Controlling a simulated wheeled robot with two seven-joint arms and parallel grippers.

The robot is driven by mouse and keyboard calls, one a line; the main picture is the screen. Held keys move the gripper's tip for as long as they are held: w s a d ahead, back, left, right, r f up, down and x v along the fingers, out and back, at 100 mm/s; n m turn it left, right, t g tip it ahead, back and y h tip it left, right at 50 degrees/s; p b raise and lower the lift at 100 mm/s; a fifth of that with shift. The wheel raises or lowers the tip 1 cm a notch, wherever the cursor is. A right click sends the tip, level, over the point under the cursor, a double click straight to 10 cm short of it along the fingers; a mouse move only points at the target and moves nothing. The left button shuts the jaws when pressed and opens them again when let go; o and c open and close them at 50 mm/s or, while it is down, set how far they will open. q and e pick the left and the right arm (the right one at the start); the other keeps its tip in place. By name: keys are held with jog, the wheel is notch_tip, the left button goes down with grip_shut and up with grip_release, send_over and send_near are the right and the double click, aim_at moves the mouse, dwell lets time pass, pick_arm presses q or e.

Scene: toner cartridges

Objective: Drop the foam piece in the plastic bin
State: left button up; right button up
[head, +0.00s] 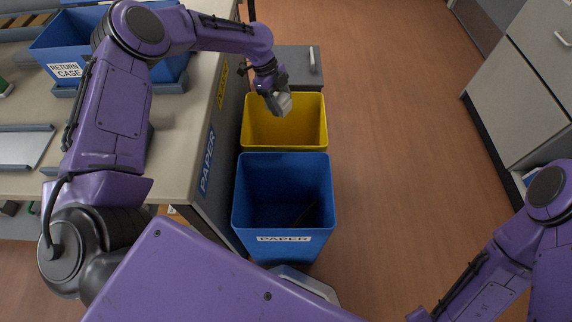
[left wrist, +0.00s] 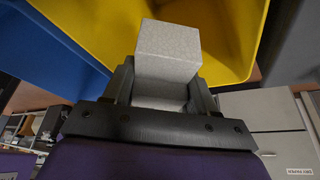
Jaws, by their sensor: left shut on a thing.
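The foam piece (head: 283,103) is a light grey block. My left gripper (head: 276,96) is shut on it and holds it over the yellow bin (head: 286,147). In the left wrist view the foam piece (left wrist: 168,55) sits between the two fingers (left wrist: 160,90), with the yellow bin (left wrist: 92,22) behind it. No label shows on the yellow bin's visible front, but a yellow label is on the desk side beside it. My right gripper is out of view; only part of my right arm shows at the lower right.
A blue bin (head: 284,240) labelled PAPER stands in front of the yellow bin, with a dark item inside. A grey cabinet (head: 300,66) is behind. The desk (head: 178,165) with a blue RETURN CASE box (head: 66,70) is left. Floor to the right is clear.

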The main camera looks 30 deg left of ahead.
pick_arm(q)
notch_tip(320, 180, down, 5)
jog(key=b, duration=0.3)
jog(key=shift+w+r, duration=0.1)
jog(key=shift+r, duration=0.15)
jog(key=o, duration=1.1)
jog(key=v, duration=0.7)
jog(key=shift+r+p, duration=0.25)
jog(key=shift+p, duration=0.15)
